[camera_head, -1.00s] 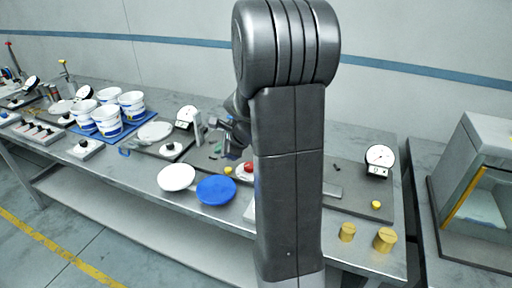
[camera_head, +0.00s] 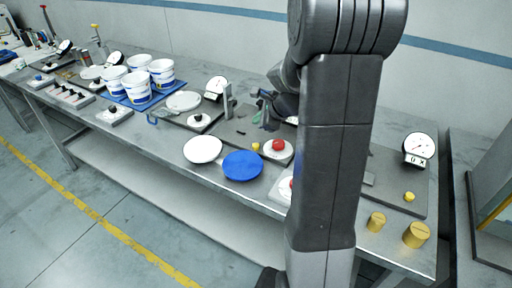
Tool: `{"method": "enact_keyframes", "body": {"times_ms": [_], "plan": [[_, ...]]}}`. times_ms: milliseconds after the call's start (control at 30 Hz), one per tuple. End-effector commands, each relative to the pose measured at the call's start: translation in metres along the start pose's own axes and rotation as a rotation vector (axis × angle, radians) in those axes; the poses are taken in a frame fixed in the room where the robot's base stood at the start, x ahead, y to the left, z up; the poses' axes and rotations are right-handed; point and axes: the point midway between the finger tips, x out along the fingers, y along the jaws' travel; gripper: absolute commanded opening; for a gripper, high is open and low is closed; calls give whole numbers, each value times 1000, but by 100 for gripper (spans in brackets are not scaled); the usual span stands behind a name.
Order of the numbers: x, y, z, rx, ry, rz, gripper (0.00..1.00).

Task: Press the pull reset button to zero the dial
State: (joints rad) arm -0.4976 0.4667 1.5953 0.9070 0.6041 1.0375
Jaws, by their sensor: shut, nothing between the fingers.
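A white round dial (camera_head: 418,147) on a black stand is at the right of the bench, with a small label below its face. A yellow button (camera_head: 409,197) sits in front of it on the same dark plate. A second yellow button (camera_head: 255,146) is near the middle, beside a red button (camera_head: 278,145) on a white base. I cannot read which one is the pull reset. My gripper (camera_head: 264,108) is shut and empty, above and behind the red button, apart from it. My arm hides part of the bench between the middle and the right dial.
Two yellow cylinders (camera_head: 416,235) stand at the front right edge. A blue disc (camera_head: 242,166) and a white disc (camera_head: 203,149) are at the front edge. White tubs (camera_head: 137,87) stand on a blue tray to the left. Another dial (camera_head: 215,88) stands behind.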

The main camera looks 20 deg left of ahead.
Motion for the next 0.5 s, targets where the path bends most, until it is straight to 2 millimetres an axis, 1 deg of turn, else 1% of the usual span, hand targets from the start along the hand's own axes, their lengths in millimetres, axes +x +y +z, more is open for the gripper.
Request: {"method": "enact_keyframes", "body": {"times_ms": [33, 400, 500], "plan": [[7, 6, -6, 1, 0, 0, 0], [42, 30, -31, 1, 0, 0, 0], [49, 35, -36, 2, 0, -1, 0]]}}
